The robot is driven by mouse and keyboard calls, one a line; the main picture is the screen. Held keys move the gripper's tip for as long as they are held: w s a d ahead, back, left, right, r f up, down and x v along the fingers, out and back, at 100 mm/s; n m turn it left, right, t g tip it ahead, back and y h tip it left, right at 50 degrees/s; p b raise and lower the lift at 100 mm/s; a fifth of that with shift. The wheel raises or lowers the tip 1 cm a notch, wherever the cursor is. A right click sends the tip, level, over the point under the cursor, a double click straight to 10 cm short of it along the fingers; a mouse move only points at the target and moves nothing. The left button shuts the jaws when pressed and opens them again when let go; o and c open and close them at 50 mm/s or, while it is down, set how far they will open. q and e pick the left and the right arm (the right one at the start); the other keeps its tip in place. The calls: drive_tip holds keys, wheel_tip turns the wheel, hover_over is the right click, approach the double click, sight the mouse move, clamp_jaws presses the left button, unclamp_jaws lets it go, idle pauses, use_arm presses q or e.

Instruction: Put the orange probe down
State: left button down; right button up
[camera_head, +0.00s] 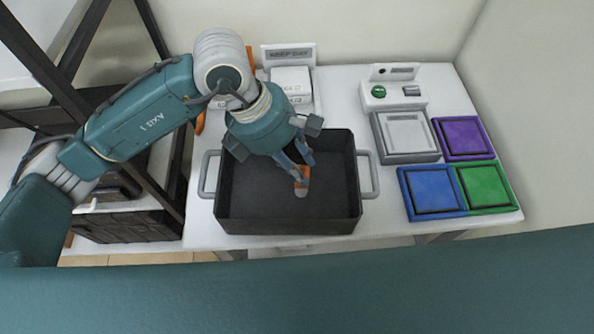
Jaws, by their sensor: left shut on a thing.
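Much of the probe is hidden by the fingers. My right gripper is not in view.
An orange item (200,122) stands partly hidden behind my left arm. A white device with a green button (378,91) stands right of the pan. Grey, purple (462,138), blue (432,192) and green (485,186) trays lie below it. A black shelf frame (75,75) stands at left.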

sight(301, 192)
use_arm(q)
wheel_tip(301, 192, down, 4)
drive_tip(key=shift+f+p, duration=0.25)
drive_tip(key=shift+p, duration=0.25)
drive_tip(key=shift+f, duration=0.1)
drive_tip(key=shift+f+b, duration=0.15)
drive_tip(key=shift+b, duration=0.15)
drive_tip(key=c, duration=1.3)
unclamp_jaws()
drive_tip(key=shift+c, duration=0.2)
